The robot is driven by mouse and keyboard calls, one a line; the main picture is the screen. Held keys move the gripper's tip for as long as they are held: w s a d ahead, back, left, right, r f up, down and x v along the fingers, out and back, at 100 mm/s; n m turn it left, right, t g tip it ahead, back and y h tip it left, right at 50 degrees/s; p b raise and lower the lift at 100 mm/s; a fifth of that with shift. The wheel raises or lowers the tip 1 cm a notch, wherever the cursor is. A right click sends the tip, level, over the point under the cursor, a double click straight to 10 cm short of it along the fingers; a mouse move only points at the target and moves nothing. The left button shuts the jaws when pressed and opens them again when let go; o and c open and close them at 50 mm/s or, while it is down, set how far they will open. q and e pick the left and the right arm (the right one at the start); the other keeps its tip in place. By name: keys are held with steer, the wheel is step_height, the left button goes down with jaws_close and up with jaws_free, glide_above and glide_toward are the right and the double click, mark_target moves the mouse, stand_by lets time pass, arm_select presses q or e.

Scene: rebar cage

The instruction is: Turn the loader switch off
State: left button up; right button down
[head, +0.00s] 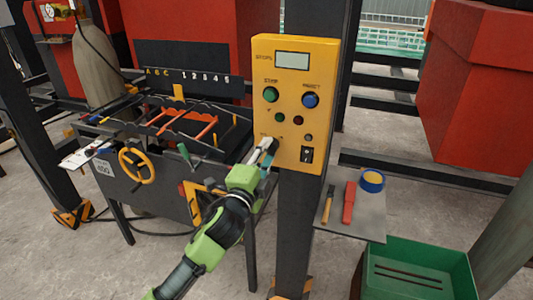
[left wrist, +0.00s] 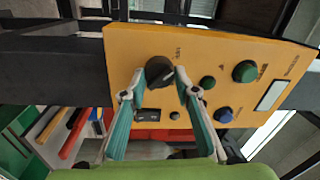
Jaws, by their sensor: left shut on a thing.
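The yellow control box (head: 290,85) is on a dark post and fills much of the left wrist view (left wrist: 215,50). Its black rotary knob (left wrist: 158,72), which looks like the loader switch, sits near one edge of the box's face. My left gripper (head: 268,147) reaches up to the lower left of the box and hides the knob in the head view. In the left wrist view, its two teal-padded fingers (left wrist: 160,84) are shut on the knob, one on each side. The knob's exact setting is hard to read. My right gripper is not in view.
Near the knob are a green button (head: 270,94), a blue button (head: 310,100), small lamps and a black switch (head: 307,154). A grey shelf (head: 352,222) holds tools and tape. A green crate (head: 415,258) stands below. A machine with a yellow handwheel (head: 137,166) stands left.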

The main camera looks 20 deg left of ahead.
arm_select(q)
steer(key=shift+f+n, duration=0.1)
steer(key=shift+n, duration=0.2)
steer(key=o, duration=1.1)
steer(key=shift+s, duration=0.1)
steer(key=s, duration=1.1)
steer(key=shift+s+a+f, duration=0.2)
steer(key=shift+s+f, duration=0.1)
steer(key=shift+s, duration=0.1)
